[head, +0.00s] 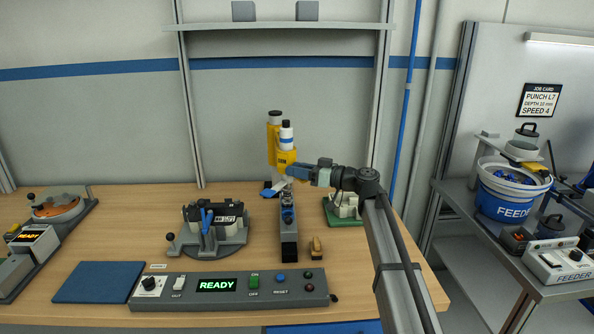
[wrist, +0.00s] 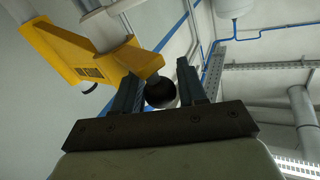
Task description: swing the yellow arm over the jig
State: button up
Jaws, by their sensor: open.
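The yellow arm (head: 285,158) stands upright at the back middle of the bench, with white cylinders on it. It also shows at upper left in the wrist view (wrist: 85,52), with a dark ball knob (wrist: 160,94) at its near end. My gripper (head: 291,172) is at the right of the yellow arm's lower part. In the wrist view my gripper (wrist: 158,80) is open, with the knob between its fingers; I cannot tell whether they touch it. A grey round-based fixture (head: 228,250), perhaps the jig, stands left of the grey rail (head: 289,250) with a black toothed block on it.
A control panel (head: 165,303) reading READY lies along the front. A blue mat (head: 98,283) lies at front left. A green-based part (head: 345,219) is behind my arm at right. A feeder bucket (head: 505,206) stands on the right-hand table.

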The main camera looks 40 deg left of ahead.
jog(key=shift+s+a, duration=0.1)
jog(key=shift+a, duration=0.15)
jog(key=shift+c, duration=0.3)
grip_shut()
